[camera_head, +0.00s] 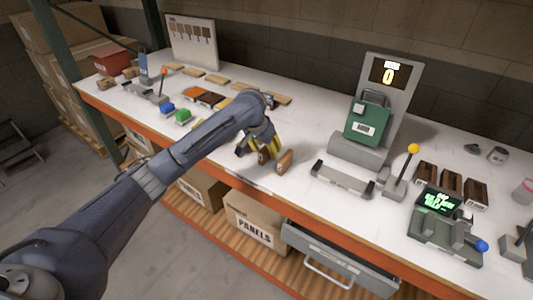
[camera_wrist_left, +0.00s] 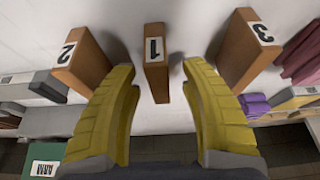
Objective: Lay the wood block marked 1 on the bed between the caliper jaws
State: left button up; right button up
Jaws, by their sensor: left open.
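The wood block marked 1 (camera_wrist_left: 155,62) stands on the white bench top in the left wrist view, its label facing up. My left gripper (camera_wrist_left: 159,72) is open, with a yellow finger on either side of this block and no clear grip on it. Block 2 (camera_wrist_left: 84,60) stands to the left and block 3 (camera_wrist_left: 245,48) to the right. In the head view, my left gripper (camera_head: 262,150) is low over the blocks and partly hides them. A dark green device (camera_head: 445,235) with a lit screen, apparently the caliper, stands at the right; its bed is hard to make out. My right gripper is not in view.
A grey stand with a zero display (camera_head: 388,76) and a lever with a yellow ball (camera_head: 413,148) lie between the blocks and the green device. Dark brown blocks (camera_head: 451,183) lie behind that device. Flat wood pieces and coloured items lie to the left.

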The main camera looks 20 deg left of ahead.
pick_arm(q)
jog(key=shift+c, duration=0.4)
grip_shut()
jog(key=shift+r, duration=0.15)
